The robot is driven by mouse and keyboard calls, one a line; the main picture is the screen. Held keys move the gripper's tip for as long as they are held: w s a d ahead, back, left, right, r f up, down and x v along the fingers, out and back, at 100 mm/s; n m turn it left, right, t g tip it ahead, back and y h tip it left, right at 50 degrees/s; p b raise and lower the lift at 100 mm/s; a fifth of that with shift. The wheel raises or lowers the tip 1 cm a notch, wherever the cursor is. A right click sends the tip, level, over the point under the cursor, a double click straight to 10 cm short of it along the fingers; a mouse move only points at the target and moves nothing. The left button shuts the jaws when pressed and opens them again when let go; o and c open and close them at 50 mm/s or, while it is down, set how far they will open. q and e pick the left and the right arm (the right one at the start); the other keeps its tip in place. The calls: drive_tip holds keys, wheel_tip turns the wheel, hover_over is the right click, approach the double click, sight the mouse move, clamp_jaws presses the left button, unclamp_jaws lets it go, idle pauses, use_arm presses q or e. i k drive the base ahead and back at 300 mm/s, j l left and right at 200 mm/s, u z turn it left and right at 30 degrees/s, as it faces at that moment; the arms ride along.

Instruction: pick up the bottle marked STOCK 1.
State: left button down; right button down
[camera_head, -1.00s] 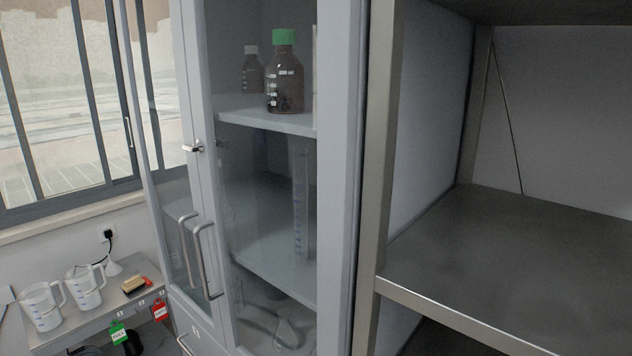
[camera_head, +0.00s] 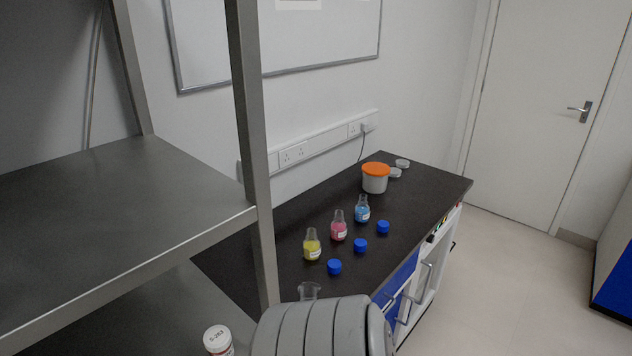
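No bottle that I can read as STOCK 1 shows in the head view. Three small flasks stand upright on the black bench: a yellow one (camera_head: 312,250), a pink one (camera_head: 339,232) and a blue one (camera_head: 362,213). Their white labels are too small to read. The clear glass neck of another vessel (camera_head: 308,290) shows behind a grey ribbed part of my arm, which hides the rest. A white-lidded container (camera_head: 217,338) stands at the bottom edge, partly cut off; the writing on its lid is not clear. Neither of my grippers is in view.
Blue caps (camera_head: 360,245) lie beside the flasks on the black bench (camera_head: 420,195). An orange-lidded white tub (camera_head: 375,182) stands at its far end. A metal shelf rack (camera_head: 120,190) with an empty upper shelf fills the left. Floor (camera_head: 510,290) is clear at right.

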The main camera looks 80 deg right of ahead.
sight(362, 209)
drive_tip(key=z, duration=3)
drive_tip(key=i+l+u, duration=0.1)
drive_tip(key=l, duration=0.25)
drive_tip(key=i+l+u, duration=0.1)
drive_tip(key=i+l, duration=0.2)
drive_tip(key=i+l+u, duration=0.15)
drive_tip(key=l, duration=0.35)
